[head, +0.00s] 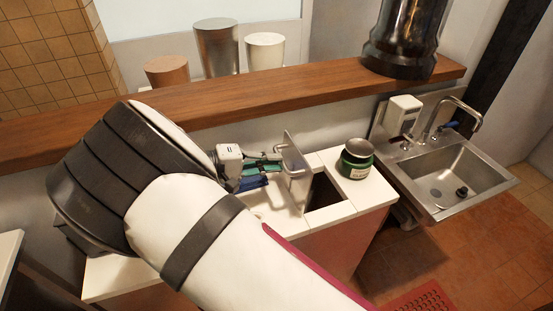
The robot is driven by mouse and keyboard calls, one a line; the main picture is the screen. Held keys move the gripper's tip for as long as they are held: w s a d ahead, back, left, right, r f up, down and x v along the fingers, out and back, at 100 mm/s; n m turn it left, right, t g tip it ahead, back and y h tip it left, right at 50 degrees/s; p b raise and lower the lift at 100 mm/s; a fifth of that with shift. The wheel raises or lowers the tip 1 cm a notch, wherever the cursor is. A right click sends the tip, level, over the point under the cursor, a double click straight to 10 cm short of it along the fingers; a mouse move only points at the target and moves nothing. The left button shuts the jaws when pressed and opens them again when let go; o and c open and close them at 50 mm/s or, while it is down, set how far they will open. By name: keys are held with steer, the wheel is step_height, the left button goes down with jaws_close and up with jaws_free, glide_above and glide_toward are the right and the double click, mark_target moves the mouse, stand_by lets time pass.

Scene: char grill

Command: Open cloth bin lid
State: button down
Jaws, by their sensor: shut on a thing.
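The exact contact between the fingertips and the lid is hard to make out. My white arm hides part of the counter on the left.
A green jar (357,162) stands on the counter right of the opening. A steel sink (455,178) with a faucet is farther right.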

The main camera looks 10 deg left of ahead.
steer(key=shift+s+f, duration=0.2)
steer(key=shift+f, duration=0.7)
steer(key=c, duration=1.7)
jaws_free()
steer(key=shift+w, duration=0.15)
steer(key=shift+o, duration=0.2)
steer(key=shift+a+r, duration=0.15)
steer(key=shift+r, duration=0.15)
steer(key=v, duration=1.2)
steer(key=shift+r, duration=0.15)
